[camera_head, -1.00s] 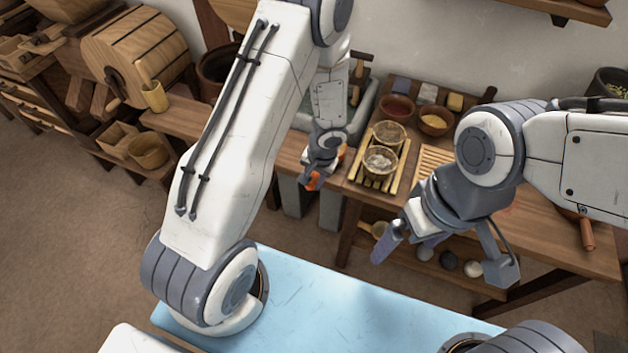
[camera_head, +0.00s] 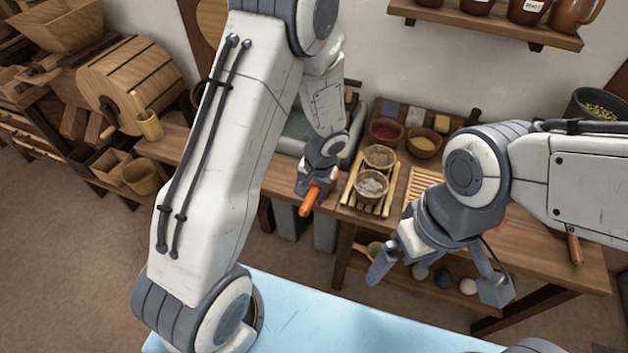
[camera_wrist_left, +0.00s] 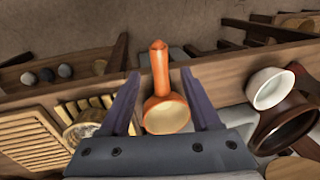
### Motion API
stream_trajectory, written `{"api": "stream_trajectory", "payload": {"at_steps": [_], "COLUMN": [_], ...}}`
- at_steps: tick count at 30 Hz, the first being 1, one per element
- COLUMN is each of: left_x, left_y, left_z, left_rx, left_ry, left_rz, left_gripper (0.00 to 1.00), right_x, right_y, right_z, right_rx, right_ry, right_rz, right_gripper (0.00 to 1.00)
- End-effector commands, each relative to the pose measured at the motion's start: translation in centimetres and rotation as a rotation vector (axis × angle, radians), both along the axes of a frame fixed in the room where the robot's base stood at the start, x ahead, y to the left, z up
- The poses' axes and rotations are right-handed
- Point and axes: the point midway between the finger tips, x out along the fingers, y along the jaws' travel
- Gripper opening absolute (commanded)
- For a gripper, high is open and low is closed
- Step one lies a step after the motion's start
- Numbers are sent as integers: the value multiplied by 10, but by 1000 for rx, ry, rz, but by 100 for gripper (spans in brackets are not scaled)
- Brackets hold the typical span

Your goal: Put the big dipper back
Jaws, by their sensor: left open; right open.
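An orange dipper (camera_wrist_left: 168,98) with a pale-bottomed round bowl lies at the workbench's front edge, its handle pointing out past the edge. In the head view mostly its orange handle (camera_head: 310,199) shows. My left gripper (camera_wrist_left: 162,105) is open above it, with one finger on each side of the dipper and a gap to both. In the head view my left gripper (camera_head: 313,183) partly hides the dipper's bowl. My right gripper (camera_head: 437,268) is open and empty in front of the bench. I cannot tell where the dipper's resting place is.
A slatted rack (camera_head: 384,200) with two bowls stands right of my left gripper. Small bowls (camera_head: 424,143) stand behind it. The left wrist view shows a white bowl (camera_wrist_left: 269,88) and a brown vessel (camera_wrist_left: 285,125) to the right. A shelf with jars (camera_head: 485,20) is above.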

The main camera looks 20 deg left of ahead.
Motion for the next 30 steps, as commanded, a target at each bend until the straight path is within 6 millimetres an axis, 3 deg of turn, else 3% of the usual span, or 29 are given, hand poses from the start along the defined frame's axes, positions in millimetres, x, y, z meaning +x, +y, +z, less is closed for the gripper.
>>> {"api": "stream_trajectory", "payload": {"at_steps": [3, 10, 14, 17, 22, 27, 30], "left_x": [-1, -3, -14, -38, -109, -177, -202], "left_y": [-4, -10, -26, -51, -92, -112, -116], "left_z": [25, 47, 73, 108, 165, 196, 204], "left_rx": [0, 0, -7, -28, -102, -191, -230], "left_ry": [-2, 0, -6, -8, 14, 49, 65], "left_rz": [0, -3, -50, -127, -309, -479, -544], "left_gripper": [64, 64, 64, 64, 64, 64, 64], "right_x": [0, 0, 0, 0, 0, 0, 0], "right_y": [0, 0, 0, 0, 0, 0, 0], "right_z": [5, 6, 6, 6, 6, 5, 5], "right_rx": [0, 0, 0, 0, 0, 0, 0], "right_ry": [0, 0, 0, 0, 0, 0, 0], "right_rz": [0, 0, 0, 0, 0, 0, 0], "right_gripper": [100, 100, 100, 100, 100, 100, 100]}}
